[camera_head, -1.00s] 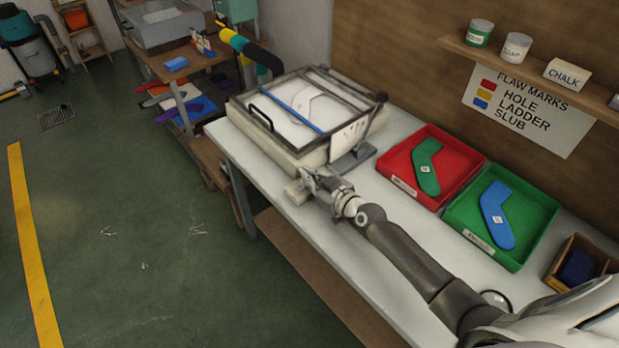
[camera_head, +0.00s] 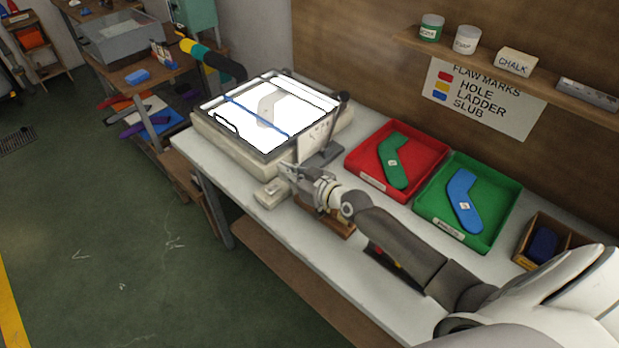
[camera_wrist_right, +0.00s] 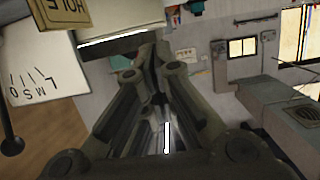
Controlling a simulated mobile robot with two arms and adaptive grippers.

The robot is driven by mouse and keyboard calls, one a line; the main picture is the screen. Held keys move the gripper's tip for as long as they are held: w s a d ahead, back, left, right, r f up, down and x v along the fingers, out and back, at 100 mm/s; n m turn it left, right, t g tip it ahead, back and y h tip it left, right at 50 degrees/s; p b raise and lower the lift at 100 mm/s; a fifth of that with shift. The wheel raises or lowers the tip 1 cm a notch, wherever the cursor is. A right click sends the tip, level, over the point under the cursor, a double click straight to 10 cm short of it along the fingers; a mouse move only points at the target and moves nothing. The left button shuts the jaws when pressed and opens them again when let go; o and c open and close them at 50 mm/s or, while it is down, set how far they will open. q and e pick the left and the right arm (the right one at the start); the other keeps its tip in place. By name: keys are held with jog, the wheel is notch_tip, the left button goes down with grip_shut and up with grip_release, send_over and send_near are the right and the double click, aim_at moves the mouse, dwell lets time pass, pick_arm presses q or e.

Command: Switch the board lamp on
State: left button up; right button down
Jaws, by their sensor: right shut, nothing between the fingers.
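The board lamp is a light box with a framed glass top (camera_head: 235,105) on the white bench, and its panel glows bright white. My right gripper (camera_head: 288,172) is shut and empty at the front right corner of the box. A small pale block (camera_head: 270,192), perhaps the switch, lies on the bench just below the fingers; I cannot tell whether they touch it. In the right wrist view the closed fingers (camera_wrist_right: 155,75) show with nothing between them. My left gripper is out of view.
A dial plate with a lever (camera_head: 325,130) stands at the box's right side. A red tray (camera_head: 353,163) with a green sock and a green tray (camera_head: 425,212) with a blue sock stand right of it. A shelf (camera_head: 540,85) runs along the back wall.

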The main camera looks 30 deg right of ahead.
jog(key=v, duration=0.7)
jog(key=shift+s+b, duration=0.25)
jog(key=shift+b, duration=0.15)
jog(key=shift+d, duration=0.15)
